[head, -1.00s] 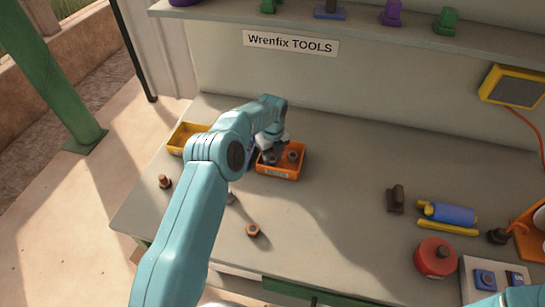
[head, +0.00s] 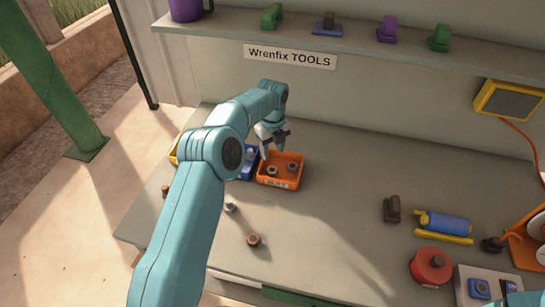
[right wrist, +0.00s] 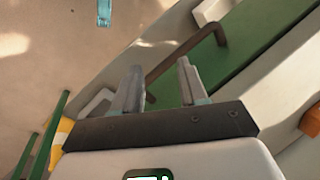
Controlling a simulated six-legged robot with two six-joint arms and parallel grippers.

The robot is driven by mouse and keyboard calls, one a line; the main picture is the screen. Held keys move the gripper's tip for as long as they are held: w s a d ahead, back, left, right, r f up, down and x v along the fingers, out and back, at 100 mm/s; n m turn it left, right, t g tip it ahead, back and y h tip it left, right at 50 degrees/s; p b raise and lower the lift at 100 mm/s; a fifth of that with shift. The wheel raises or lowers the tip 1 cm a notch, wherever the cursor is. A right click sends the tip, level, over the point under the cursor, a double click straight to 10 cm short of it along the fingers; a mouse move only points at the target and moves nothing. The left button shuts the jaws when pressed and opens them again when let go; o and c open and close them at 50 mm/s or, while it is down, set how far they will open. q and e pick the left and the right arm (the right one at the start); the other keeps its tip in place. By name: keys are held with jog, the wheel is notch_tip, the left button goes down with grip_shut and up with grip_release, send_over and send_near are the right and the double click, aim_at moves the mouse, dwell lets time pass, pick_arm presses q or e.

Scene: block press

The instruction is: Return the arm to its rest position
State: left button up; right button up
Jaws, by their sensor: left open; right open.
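My left arm reaches in from the lower left of the head view. Its gripper (head: 274,140) is open and empty, just above the back of the orange bin (head: 297,179). The bin holds a few small nut-like parts. My right gripper (right wrist: 160,88) shows in the right wrist view, open with nothing between its fingers. It hangs near a green panel (right wrist: 250,40) with a brown bar handle (right wrist: 187,52). In the head view only a bit of my right arm shows at the lower right corner.
A blue bin (head: 247,165) and a mostly hidden yellow bin (head: 174,153) stand left of the orange bin. Loose parts lie in front: a brown nut (head: 254,240) and a grey bolt (head: 231,207). A red round item (head: 430,267) and a blue cylinder (head: 446,223) are at right. The bench middle is clear.

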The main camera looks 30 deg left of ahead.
pick_arm(q)
notch_tip(320, 180, up, 3)
jog(key=shift+f, duration=0.2)
jog(key=shift+w+f, duration=0.1)
jog(key=shift+w, duration=0.05)
dwell(0.3)
